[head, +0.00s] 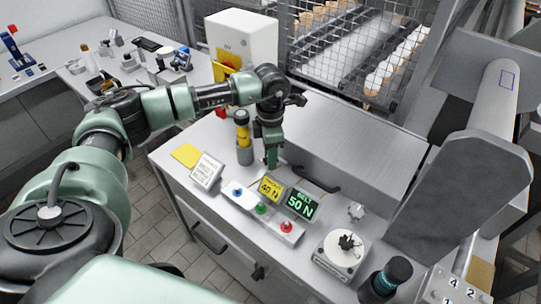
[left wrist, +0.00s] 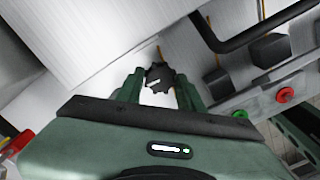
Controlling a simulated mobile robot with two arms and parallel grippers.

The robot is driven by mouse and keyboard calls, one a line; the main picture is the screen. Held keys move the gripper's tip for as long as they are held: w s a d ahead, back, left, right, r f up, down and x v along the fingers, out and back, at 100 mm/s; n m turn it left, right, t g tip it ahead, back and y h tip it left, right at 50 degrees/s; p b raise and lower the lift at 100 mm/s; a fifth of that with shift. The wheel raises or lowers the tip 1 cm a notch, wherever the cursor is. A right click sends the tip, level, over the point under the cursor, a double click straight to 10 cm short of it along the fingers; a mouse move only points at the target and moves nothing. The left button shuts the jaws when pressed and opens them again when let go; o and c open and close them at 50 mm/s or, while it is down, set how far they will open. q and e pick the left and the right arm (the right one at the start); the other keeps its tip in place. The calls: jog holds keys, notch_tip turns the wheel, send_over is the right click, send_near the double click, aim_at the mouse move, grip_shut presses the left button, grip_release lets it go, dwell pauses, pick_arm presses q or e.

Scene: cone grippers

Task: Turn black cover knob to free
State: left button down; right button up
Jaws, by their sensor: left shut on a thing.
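The black cover knob (left wrist: 159,77) shows in the left wrist view as a dark, lobed knob with a small white mark. It sits between the two fingers of my left gripper (left wrist: 157,90), which is shut on it. In the head view my left gripper (head: 271,162) points down at the front edge of the grey metal cover (head: 350,140) and hides the knob there. The knob's exact turn angle is hard to tell. My right gripper is not in view.
Just in front are a yellow 40 N sign (head: 270,189), a green 50 N display (head: 301,204) and a button box (head: 248,212). A black handle (head: 318,185) is to the right. A yellow-grey cylinder (head: 243,140) stands close left. A white dial box (head: 338,258) has another black knob.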

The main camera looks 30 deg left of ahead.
pick_arm(q)
jog(key=shift+r+n, duration=0.1)
jog(key=shift+n, duration=0.5)
jog(key=shift+w, duration=0.1)
jog(key=c, duration=0.9)
grip_release()
notch_tip(320, 180, up, 8)
jog(key=shift+f+b, duration=0.1)
jog(key=shift+b, duration=0.55)
